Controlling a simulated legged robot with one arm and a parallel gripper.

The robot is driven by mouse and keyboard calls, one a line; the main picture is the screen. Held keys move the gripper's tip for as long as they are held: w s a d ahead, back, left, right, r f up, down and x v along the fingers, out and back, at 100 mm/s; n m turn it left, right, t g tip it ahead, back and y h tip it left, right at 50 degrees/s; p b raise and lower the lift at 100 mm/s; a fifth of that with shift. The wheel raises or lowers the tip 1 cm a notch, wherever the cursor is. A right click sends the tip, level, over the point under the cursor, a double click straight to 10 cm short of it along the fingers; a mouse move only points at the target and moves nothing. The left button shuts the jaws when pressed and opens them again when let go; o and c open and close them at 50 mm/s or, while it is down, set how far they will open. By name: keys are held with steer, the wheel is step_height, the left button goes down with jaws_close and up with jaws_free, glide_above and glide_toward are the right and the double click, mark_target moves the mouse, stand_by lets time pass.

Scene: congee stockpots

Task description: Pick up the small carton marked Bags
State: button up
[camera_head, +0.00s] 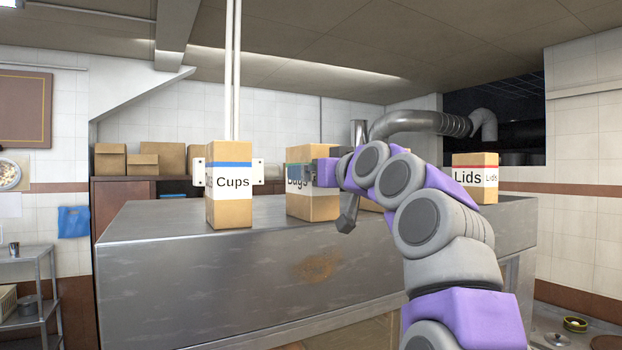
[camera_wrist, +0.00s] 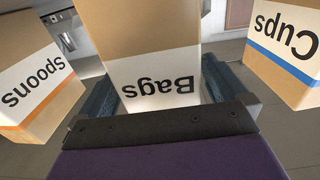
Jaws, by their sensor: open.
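The small carton marked Bags (camera_head: 312,208) stands upright on the metal counter, right of the Cups carton, its label partly covered by my gripper (camera_head: 303,176). In the wrist view the Bags carton (camera_wrist: 155,75) appears upside down in the middle. My gripper (camera_wrist: 160,88) is open, with one dark finger on each side of the Bags carton's lower picture part. I cannot tell whether the fingers touch its sides.
The Cups carton (camera_head: 230,190) stands close on the left; it also shows in the wrist view (camera_wrist: 285,50). A Spoons carton (camera_wrist: 35,75) stands on the other side. A Lids carton (camera_head: 474,182) sits farther right on the metal counter (camera_head: 250,265).

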steer(key=shift+p+x, duration=0.4)
steer(key=shift+x, duration=0.7)
steer(key=shift+s, duration=0.15)
steer(key=shift+c, duration=2.1)
steer(key=c, duration=0.8)
steer(key=shift+r, duration=0.1)
steer(key=shift+c, duration=0.2)
